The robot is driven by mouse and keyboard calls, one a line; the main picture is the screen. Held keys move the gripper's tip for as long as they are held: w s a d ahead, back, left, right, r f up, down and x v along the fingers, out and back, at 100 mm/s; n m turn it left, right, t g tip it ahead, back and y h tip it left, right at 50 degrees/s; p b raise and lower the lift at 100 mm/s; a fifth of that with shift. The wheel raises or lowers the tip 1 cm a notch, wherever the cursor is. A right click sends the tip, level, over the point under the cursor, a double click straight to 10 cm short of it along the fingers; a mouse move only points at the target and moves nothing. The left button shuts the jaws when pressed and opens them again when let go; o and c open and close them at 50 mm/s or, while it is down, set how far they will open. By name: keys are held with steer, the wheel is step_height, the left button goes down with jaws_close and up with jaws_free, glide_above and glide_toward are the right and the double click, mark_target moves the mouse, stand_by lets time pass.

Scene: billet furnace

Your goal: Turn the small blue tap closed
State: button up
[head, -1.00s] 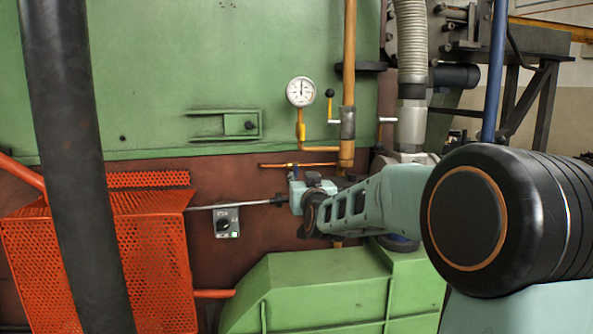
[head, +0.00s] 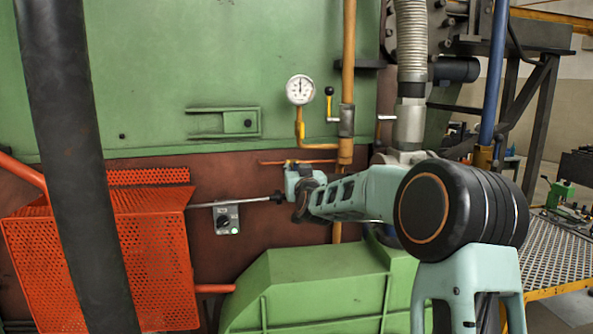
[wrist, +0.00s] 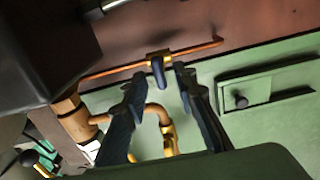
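The small blue tap (wrist: 158,72) shows in the wrist view, a blue lever on a brass body on a thin copper pipe (wrist: 105,73). My gripper (wrist: 159,76) is open, its two dark fingers on either side of the blue lever. There is a visible gap at each finger, and I see no clear contact. The lever points from the pipe back between the fingertips. In the head view my gripper (head: 291,172) is at the thin pipe, low on the wall, and mostly hides the tap.
A pressure gauge (head: 300,90) and a yellow lever valve (head: 330,105) are above, by a vertical copper pipe (head: 348,60). A grey rod (head: 240,202) and switch box (head: 226,219) are left. A green housing (head: 310,285) lies below and an orange mesh guard (head: 150,260) left.

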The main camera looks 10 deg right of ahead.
jaws_close()
steer(key=shift+f+b, duration=0.1)
steer(key=shift+b, duration=0.35)
steer(key=m+b, duration=0.7)
steer(key=b, duration=0.2)
steer(key=shift+d+f, duration=0.1)
steer(key=shift+f, duration=0.05)
steer(key=shift+d+m+b, duration=0.1)
steer(key=shift+m+b, duration=2.9)
steer(key=shift+m, duration=2.5)
